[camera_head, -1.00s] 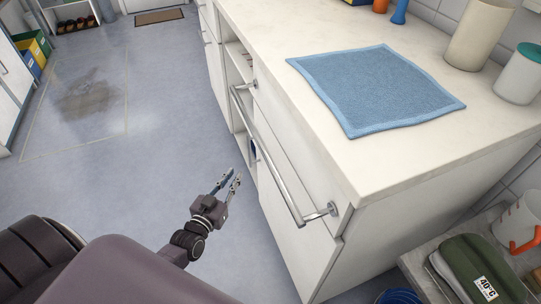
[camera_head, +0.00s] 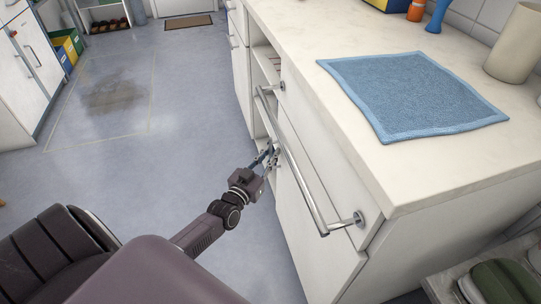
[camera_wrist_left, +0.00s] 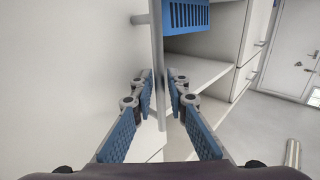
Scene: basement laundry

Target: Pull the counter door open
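The counter door (camera_head: 300,218) is a white panel below a long metal rail on the counter front and looks closed. In the left wrist view its pale face (camera_wrist_left: 75,70) fills the left side. A thin grey upright bar (camera_wrist_left: 157,50), apparently the door handle, stands by its edge with a short mount near the top. My left gripper (camera_head: 270,155) is at the counter front, by the door's far edge. In the wrist view its blue-padded fingers (camera_wrist_left: 158,112) are apart, one on each side of the bar. Contact cannot be made out. My right gripper is not in view.
The metal rail (camera_head: 300,175) juts out above the door. An open shelf (camera_wrist_left: 200,72) with a blue basket (camera_wrist_left: 187,14) is beside it. A blue towel (camera_head: 415,92) lies on the counter top (camera_head: 330,35). The floor (camera_head: 190,125) left of the counter is clear.

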